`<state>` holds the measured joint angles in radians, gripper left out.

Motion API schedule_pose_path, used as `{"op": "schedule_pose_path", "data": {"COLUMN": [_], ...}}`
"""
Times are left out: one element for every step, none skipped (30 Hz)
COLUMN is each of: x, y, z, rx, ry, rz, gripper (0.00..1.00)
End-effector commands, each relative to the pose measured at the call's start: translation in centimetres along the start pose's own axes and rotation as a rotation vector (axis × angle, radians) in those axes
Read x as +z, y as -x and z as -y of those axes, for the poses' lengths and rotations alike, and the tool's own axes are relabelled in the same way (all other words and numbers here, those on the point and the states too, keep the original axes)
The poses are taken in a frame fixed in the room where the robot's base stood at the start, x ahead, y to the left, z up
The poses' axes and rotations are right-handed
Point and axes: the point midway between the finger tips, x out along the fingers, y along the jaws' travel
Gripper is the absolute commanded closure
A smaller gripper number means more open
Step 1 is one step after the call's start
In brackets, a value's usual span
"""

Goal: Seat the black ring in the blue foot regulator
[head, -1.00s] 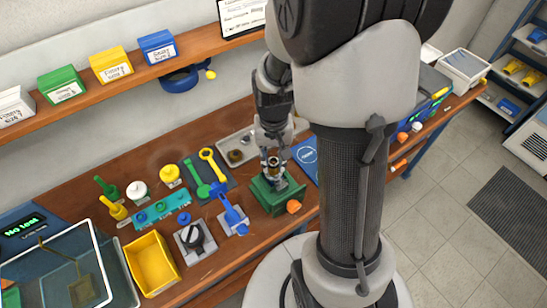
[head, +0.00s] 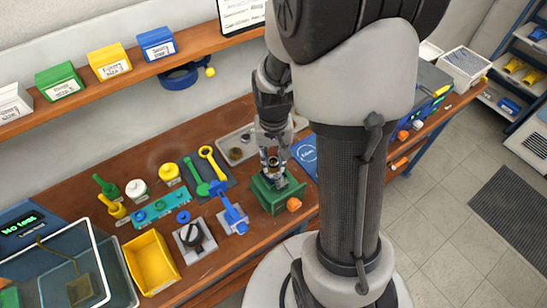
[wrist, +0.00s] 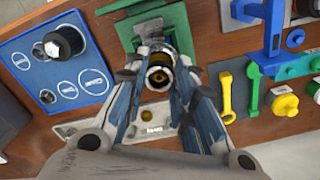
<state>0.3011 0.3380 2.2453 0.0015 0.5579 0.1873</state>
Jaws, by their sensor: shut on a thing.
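My gripper (head: 272,166) is over the green fixture (head: 283,200) near the table's front edge. In the wrist view my gripper (wrist: 158,75) is shut on a small metal cylindrical part (wrist: 159,78) with a brass centre and a dark rim. The fingers hide its sides. The green fixture (wrist: 150,22) shows just beyond it. I cannot tell whether the dark rim is the separate black ring, or whether the part touches the fixture. No blue foot is clearly visible on the held part.
A blue mat (wrist: 35,88) with white outlines holds a black-topped cylinder (wrist: 64,42). A grey tray (head: 222,143) lies behind the fixture. A blue tool (head: 232,214) on a stand and a yellow bin (head: 153,263) are to the left. An orange knob (head: 294,204) sits at the fixture's front.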

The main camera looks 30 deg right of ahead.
Motion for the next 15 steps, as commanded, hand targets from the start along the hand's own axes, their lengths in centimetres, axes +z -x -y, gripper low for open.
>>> {"op": "schedule_pose_path", "data": {"x": [0.00,0.00,0.00,0.00,0.00,0.01,0.01,0.01,0.01,0.01,0.01,0.01,0.01,0.01,0.01], "y": [-0.10,-0.15,-0.24,-0.32,-0.40,-0.51,-0.60,-0.68,-0.78,-0.85,-0.91,-0.98,-1.00,-1.02,-1.01], "z": [0.00,0.00,0.00,0.00,0.00,0.00,0.00,0.00,0.00,0.00,0.00,0.00,0.00,0.00,0.00], "rx": [0.000,0.000,0.000,0.000,0.000,0.000,0.000,0.000,0.000,0.000,0.000,0.000,0.000,0.000,0.000], "ry": [0.000,0.000,0.000,0.000,0.000,0.000,0.000,0.000,0.000,0.000,0.000,0.000,0.000,0.000,0.000], "rz": [0.000,0.000,0.000,0.000,0.000,0.000,0.001,0.001,0.001,0.001,0.001,0.001,0.001,0.001,0.000], "gripper": [0.86,0.86,0.86,0.86,0.86,0.86,0.86,0.86,0.86,0.86,0.86,0.86,0.86,0.86,0.86]}}
